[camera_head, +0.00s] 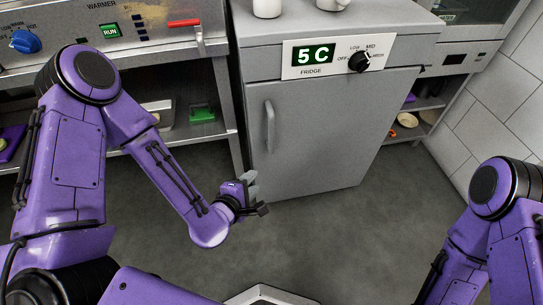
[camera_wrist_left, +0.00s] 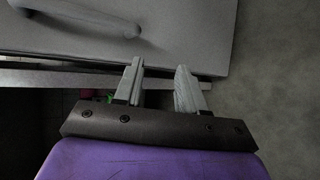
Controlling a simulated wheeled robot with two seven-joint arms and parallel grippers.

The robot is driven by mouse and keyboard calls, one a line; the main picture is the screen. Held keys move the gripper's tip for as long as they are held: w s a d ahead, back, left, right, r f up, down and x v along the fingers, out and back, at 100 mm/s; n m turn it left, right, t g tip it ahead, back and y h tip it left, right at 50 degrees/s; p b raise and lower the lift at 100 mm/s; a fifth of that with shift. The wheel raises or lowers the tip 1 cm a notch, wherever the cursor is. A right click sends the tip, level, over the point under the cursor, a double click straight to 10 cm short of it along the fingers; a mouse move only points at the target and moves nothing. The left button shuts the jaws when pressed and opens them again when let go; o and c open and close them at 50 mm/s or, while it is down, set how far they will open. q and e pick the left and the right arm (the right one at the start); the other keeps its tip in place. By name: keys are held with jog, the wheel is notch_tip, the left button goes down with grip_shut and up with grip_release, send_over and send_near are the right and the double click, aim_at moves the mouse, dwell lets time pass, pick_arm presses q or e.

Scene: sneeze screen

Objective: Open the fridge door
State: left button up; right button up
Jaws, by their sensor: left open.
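The grey fridge (camera_head: 315,140) stands in the middle of the head view, with its door shut. Its vertical handle (camera_head: 269,126) is on the left side of the door; in the left wrist view the handle (camera_wrist_left: 85,14) lies at the upper left. A panel (camera_head: 335,57) above the door reads 5 C and has a black knob. My left gripper (camera_head: 257,192) is low in front of the door's lower left part, below the handle and apart from it. In the left wrist view its two fingers (camera_wrist_left: 160,88) are spread with nothing between them. My right gripper is out of view.
A warmer counter (camera_head: 130,40) with shelves stands left of the fridge, holding a green item (camera_head: 202,114). White vessels (camera_head: 267,8) stand on the fridge top. Shelves with bowls (camera_head: 408,120) are at the right. The grey floor (camera_head: 330,235) in front is clear.

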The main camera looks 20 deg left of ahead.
pick_arm(q)
notch_tip(320, 180, up, 3)
jog(key=w+d+n+t+b, duration=0.1)
jog(key=w+n+t+b, duration=0.15)
jog(key=n, duration=0.45)
jog(key=n+t+p, duration=0.1)
jog(key=n+t, duration=0.2)
jog(key=n, duration=0.5)
send_near(270, 134)
jog(key=shift+n, duration=0.3)
jog(key=w, duration=0.7)
jog(key=w+d, duration=0.1)
jog(key=w, duration=0.3)
jog(key=shift+r, duration=0.1)
jog(key=shift+s, duration=0.1)
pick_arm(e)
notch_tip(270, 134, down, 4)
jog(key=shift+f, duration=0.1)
pick_arm(q)
grip_shut()
